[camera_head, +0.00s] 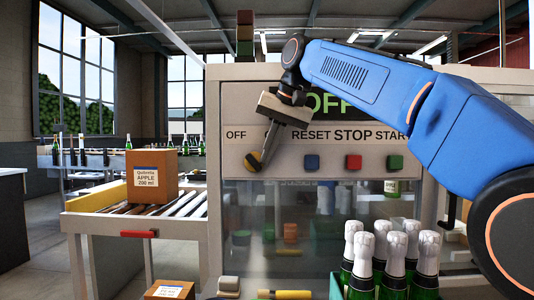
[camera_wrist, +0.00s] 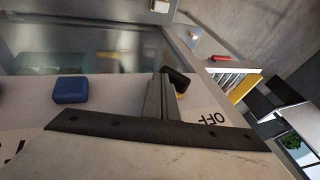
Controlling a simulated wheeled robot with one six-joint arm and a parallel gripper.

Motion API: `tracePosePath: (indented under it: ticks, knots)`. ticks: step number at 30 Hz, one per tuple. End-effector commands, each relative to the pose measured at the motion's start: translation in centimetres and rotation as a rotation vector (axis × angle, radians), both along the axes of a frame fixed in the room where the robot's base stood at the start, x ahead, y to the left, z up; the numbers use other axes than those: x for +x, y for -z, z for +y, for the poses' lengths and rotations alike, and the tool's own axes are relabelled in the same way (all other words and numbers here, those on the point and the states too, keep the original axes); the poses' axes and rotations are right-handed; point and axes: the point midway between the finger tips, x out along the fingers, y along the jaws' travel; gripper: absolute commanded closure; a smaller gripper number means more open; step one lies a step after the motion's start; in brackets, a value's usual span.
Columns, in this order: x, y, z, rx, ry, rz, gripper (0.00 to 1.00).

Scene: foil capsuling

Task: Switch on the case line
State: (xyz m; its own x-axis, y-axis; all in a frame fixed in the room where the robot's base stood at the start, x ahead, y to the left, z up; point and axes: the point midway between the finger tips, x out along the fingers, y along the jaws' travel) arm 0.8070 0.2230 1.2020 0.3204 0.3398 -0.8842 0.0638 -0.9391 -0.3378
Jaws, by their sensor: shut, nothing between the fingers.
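The case line's control panel (camera_head: 290,172) faces me. It carries the labels OFF, RESET, STOP and START, with one label partly hidden by my gripper. A black rotary switch with a yellow base (camera_head: 254,161) sits at the panel's left, and it also shows in the wrist view (camera_wrist: 178,79). My gripper (camera_head: 264,164) is shut and empty, pointing down just right of the switch handle; I cannot tell whether they touch. In the wrist view its fingers (camera_wrist: 159,88) are together beside the handle. The display (camera_head: 340,103) above shows OFF, partly behind my arm.
A cardboard box (camera_head: 152,177) sits on the roller conveyor (camera_head: 190,208) at left. Foil-topped bottles (camera_head: 391,255) stand in a green crate at lower right.

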Motion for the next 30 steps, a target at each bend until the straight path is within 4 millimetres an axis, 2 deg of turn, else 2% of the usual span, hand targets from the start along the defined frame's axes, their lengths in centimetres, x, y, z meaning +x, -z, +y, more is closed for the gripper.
tracePosePath:
  ticks: [20, 30]
  knots:
    - [0.0, 0.6, -0.5, 0.138, 0.003, -0.005, 1.00]
    - [0.0, 1.6, -0.9, 0.359, 0.006, -0.010, 1.00]
